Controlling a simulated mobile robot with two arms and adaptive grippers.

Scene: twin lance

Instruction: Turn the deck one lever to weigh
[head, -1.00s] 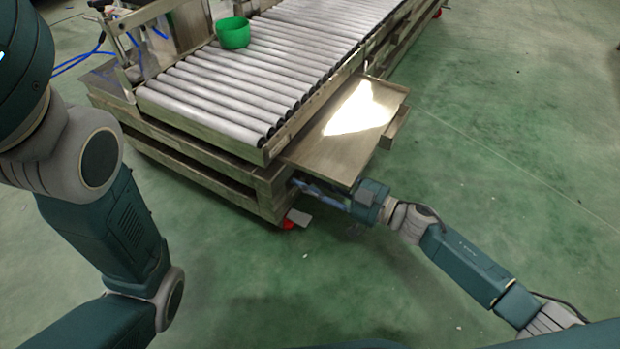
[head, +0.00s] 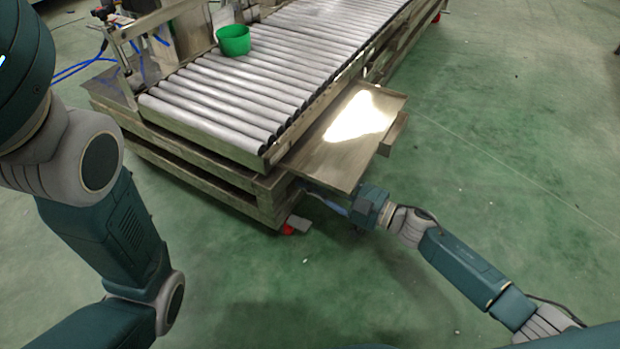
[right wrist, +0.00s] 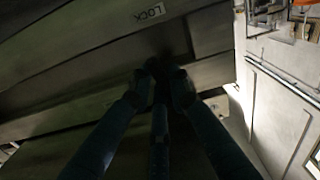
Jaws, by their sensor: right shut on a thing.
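My right gripper (head: 312,188) is at the near corner of the roller conveyor's frame, below the side tray. In the right wrist view its two dark fingers (right wrist: 161,88) are closed together on a dark bar, the lever (right wrist: 160,125), which runs between them. The lever is in deep shadow, so its exact angle is hard to tell. A label reading LOCK (right wrist: 150,13) is on the metal frame above the fingers. I see no weigh label. My left arm shows at the left of the head view, but its gripper is out of frame.
The roller conveyor (head: 225,95) carries a green bowl (head: 233,40). A metal side tray (head: 345,150) juts out above my right gripper. A red caster (head: 289,228) stands under the frame's corner. The green floor is clear on the right.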

